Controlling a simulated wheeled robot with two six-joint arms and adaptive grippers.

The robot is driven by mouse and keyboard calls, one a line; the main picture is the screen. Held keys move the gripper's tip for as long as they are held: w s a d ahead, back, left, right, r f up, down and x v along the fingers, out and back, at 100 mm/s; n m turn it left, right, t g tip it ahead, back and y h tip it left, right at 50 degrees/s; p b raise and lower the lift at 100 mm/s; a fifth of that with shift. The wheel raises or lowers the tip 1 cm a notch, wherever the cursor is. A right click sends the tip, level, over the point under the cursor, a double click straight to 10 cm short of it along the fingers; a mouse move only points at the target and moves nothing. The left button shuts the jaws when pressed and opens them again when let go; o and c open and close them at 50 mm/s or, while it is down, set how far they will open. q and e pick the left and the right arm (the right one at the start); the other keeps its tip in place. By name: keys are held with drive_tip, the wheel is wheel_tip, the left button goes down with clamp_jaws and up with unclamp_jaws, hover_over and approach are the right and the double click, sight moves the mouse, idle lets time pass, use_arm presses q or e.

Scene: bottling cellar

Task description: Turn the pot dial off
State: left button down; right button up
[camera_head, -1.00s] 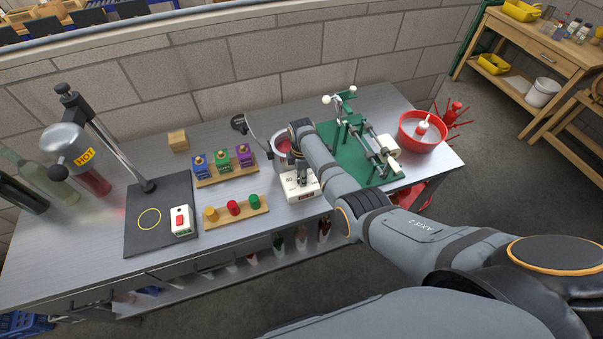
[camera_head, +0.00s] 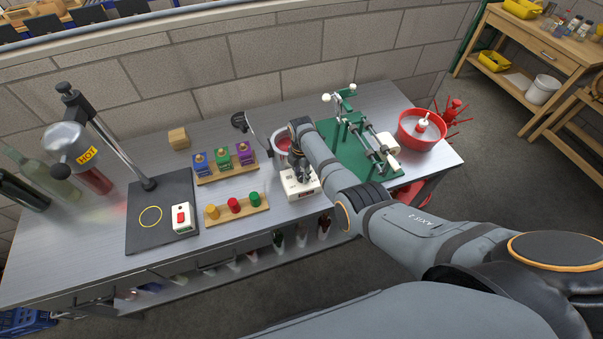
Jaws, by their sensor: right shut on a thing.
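The pot (camera_head: 282,141) is a small metal vessel with red content, standing on the steel bench, partly hidden behind my right wrist. Its white base (camera_head: 300,187) sticks out in front, with a dark marking on the front face. My right gripper (camera_head: 301,178) points down at the top of this white base, where the dial would be. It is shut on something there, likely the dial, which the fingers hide. The dial's setting cannot be read. My left gripper is not in view.
Left of the base stand a rack with coloured caps (camera_head: 237,208) and a rack of coloured boxes (camera_head: 226,170). A green machine (camera_head: 345,148) and a red basin (camera_head: 422,131) stand to the right. A HOT-labelled device (camera_head: 74,143) stands far left.

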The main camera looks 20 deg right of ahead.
idle(0.3)
drive_tip(key=o, duration=1.1)
drive_tip(key=shift+o, duration=0.2)
drive_tip(key=shift+r, duration=0.1)
wheel_tip(320, 180, up, 12)
